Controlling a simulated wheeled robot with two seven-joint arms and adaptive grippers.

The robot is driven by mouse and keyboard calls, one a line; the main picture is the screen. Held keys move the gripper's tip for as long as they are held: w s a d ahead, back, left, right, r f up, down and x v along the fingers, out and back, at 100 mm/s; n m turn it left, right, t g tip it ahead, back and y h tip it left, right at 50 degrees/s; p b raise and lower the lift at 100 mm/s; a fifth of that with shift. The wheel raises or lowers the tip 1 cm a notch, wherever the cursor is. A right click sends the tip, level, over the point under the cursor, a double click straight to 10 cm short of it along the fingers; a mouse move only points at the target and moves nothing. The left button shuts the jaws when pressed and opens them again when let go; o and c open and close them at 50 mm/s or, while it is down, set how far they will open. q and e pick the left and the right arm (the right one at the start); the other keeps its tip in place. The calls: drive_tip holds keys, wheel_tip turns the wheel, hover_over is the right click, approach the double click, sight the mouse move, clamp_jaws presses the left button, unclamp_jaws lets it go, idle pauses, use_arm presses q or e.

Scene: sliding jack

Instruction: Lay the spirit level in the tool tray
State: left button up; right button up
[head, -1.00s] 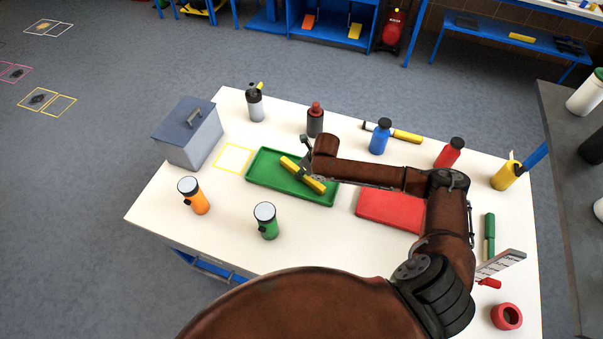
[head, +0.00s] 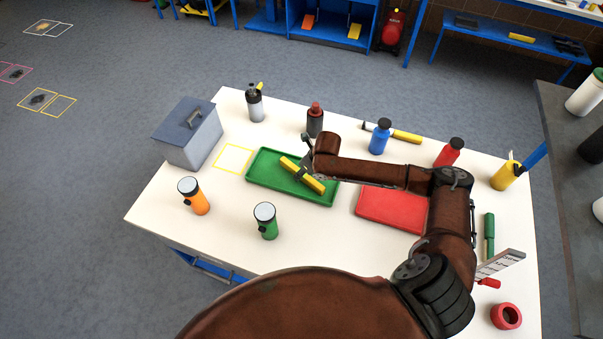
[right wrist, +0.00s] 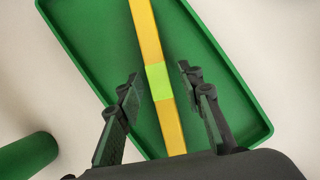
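The spirit level (head: 316,185) is a yellow bar with a light green middle section. It lies inside the outline of the green tray (head: 262,178), slantwise in the head view. In the right wrist view the level (right wrist: 148,38) runs lengthwise over the floor of the green tray (right wrist: 222,72). My right gripper (right wrist: 156,88) is open, one finger on each side of the level with a gap to both. In the head view my right gripper (head: 306,161) is over the tray, partly hidden by its own arm. My left gripper is not in view.
A red tray (head: 385,208) lies to the right under my arm. A grey toolbox (head: 187,135), orange flashlight (head: 194,197) and green flashlight (head: 266,222) stand left and in front. Several bottles, including a blue one (head: 380,137), stand behind.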

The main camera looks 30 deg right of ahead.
drive_tip(key=p+v, duration=0.1)
drive_tip(key=v, duration=0.9)
drive_tip(key=shift+s+r, duration=0.15)
drive_tip(key=shift+r, duration=0.15)
